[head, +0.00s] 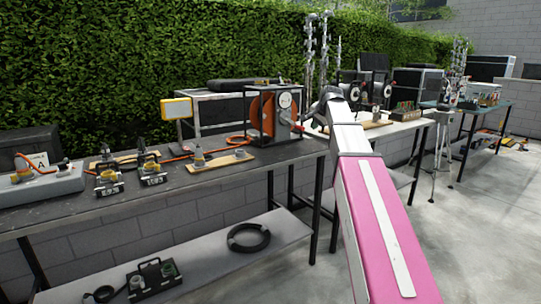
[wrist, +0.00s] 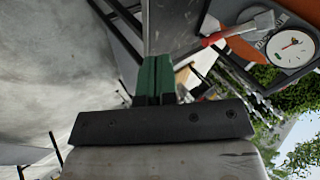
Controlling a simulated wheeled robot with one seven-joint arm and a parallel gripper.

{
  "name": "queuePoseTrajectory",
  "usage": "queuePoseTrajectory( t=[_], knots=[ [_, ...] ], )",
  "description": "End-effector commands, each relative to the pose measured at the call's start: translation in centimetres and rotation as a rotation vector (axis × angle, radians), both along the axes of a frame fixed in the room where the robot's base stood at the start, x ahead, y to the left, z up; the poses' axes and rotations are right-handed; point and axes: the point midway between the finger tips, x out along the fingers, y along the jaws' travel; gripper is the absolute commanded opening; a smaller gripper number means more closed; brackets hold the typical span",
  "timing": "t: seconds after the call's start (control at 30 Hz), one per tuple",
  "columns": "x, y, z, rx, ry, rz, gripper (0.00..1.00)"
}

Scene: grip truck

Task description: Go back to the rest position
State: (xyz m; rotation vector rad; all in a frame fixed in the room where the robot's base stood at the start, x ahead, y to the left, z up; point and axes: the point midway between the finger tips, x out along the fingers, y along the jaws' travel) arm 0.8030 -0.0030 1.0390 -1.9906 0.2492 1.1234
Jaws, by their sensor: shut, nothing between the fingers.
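My gripper (wrist: 155,78) shows in the wrist view as two green fingers pressed together, with nothing between them. In the head view my pink and white arm reaches forward past the right end of the near workbench (head: 215,177). The fingers cannot be made out there. The orange reel unit with a round dial (head: 285,100) stands at that bench's right end, just left of my arm's far end. Its dial (wrist: 290,48) also shows at the upper right of the wrist view, to the right of the fingers and apart from them.
The near bench carries clamps, wooden boards and a yellow-framed lamp (head: 176,109). Its lower shelf holds a black cable coil (head: 249,238) and a black box (head: 154,281). Another bench (head: 398,128) stands behind my arm. A tripod (head: 443,150) stands right of it. Concrete floor (head: 480,235) at right is clear.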

Motion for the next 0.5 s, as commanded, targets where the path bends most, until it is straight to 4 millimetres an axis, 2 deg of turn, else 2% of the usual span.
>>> queuePoseTrajectory(
  t=[0.03,0.1,0.27,0.5],
  knots=[
    [-1.1,0.1,-2.9,-0.022,0.022,0.02,0.0],
    [-2.1,0.2,-6.2,-0.055,0.048,0.051,0.0],
    [-4.7,0.3,-13.3,-0.126,0.109,0.125,0.0],
    [-9.8,0.4,-23.2,-0.225,0.2,0.247,0.0]
  ],
)
